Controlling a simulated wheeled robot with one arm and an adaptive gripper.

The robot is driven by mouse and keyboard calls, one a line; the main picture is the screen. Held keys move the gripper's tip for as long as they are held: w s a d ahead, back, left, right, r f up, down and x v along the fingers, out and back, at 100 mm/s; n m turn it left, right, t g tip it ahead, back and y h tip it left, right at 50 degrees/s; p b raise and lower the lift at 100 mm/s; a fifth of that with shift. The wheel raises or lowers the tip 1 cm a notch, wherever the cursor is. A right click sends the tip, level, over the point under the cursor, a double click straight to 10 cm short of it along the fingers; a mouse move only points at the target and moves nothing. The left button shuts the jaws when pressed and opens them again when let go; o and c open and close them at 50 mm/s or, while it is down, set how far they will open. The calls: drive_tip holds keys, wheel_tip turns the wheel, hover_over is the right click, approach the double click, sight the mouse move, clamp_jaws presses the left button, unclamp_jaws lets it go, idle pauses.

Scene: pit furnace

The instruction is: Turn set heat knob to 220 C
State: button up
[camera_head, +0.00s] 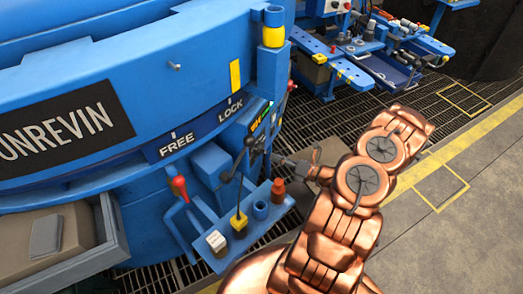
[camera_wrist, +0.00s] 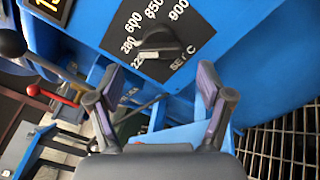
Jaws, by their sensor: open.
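The set heat knob (camera_wrist: 158,42) is a dark bar-shaped knob on a black dial plate (camera_wrist: 195,25) in the wrist view. White marks around it include 280, 600, 850 and 900, with "SET C" to its right. A mark at the lower left is partly hidden and seems to start with 22. I cannot tell which mark the knob points at. My gripper (camera_wrist: 152,90) is open and empty, its two fingers apart below the knob and not touching it. In the head view my gripper (camera_head: 287,163) is beside the blue furnace; the knob is not clearly visible there.
A blue shelf (camera_head: 228,262) with a white block, a yellow-based lever (camera_head: 238,218) and a red bottle (camera_head: 278,190) stands close to my gripper. A red-knobbed lever (camera_head: 179,185) is left. Metal grating (camera_head: 340,115) lies beyond; a workbench (camera_head: 350,60) is behind.

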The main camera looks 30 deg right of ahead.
sight(266, 153)
drive_tip(key=shift+x, duration=2.8)
drive_tip(key=c, duration=1.2)
drive_tip(key=shift+o, duration=0.2)
drive_tip(key=shift+n, duration=0.5)
drive_tip(key=shift+n+b, duration=0.55)
drive_tip(key=shift+n, duration=0.55)
drive_tip(key=shift+w+d+n+b, duration=0.1)
drive_tip(key=shift+n+b, duration=0.6)
drive_tip(key=shift+n, duration=1.6)
